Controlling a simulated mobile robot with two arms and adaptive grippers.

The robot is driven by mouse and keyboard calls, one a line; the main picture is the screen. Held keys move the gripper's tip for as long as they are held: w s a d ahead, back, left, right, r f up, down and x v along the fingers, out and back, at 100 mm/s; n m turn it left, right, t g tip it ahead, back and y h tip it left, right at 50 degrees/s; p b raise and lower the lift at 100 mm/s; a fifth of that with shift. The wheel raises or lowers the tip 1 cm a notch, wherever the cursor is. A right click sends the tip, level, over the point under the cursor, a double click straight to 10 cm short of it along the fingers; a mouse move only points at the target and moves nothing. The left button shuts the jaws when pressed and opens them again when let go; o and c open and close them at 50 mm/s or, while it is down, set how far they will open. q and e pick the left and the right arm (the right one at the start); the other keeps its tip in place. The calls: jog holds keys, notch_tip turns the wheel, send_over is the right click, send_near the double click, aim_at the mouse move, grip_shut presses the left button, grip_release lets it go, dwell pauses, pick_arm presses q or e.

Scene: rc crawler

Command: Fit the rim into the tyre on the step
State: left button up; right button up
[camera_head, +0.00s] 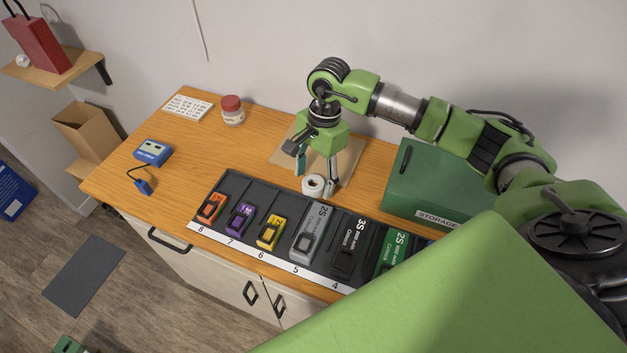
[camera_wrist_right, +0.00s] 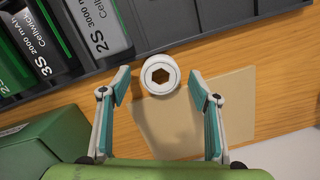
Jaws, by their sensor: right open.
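A white round piece with a six-sided hole, which looks like the rim (camera_head: 314,186), is by the front edge of a beige board on the worktop. It also shows in the right wrist view (camera_wrist_right: 160,63). My right gripper (camera_head: 317,174) points down over it, fingers open. In the right wrist view my right gripper (camera_wrist_right: 160,88) has a fingertip on either side of the white piece, with gaps between. I cannot tell the fingertips' exact height. I cannot make out a tyre or a step. My left gripper is not in view.
A black battery rack (camera_head: 262,188) with numbered slots runs along the front of the worktop. A green storage box (camera_head: 426,182) stands right of the board (camera_head: 347,157). A red-lidded jar (camera_head: 232,111) and a blue charger (camera_head: 152,152) stand left, with bare wood around them.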

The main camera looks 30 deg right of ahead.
jog(key=shift+a+f, duration=0.1)
jog(key=shift+f, duration=0.15)
jog(key=c, duration=1.1)
jog(key=shift+r, duration=0.1)
jog(key=shift+r+b, duration=0.2)
jog(key=shift+b, duration=0.2)
notch_tip(320, 180, up, 2)
jog(key=shift+w+b, duration=0.1)
jog(key=shift+b, duration=0.8)
jog(key=s+a+r+b, duration=0.4)
jog(key=s+a+r, duration=0.2)
jog(key=s+r, duration=0.4)
jog(key=s, duration=0.2)
jog(key=shift+s+a+r, duration=0.15)
jog(key=shift+s+r, duration=0.05)
jog(key=shift+s, duration=0.2)
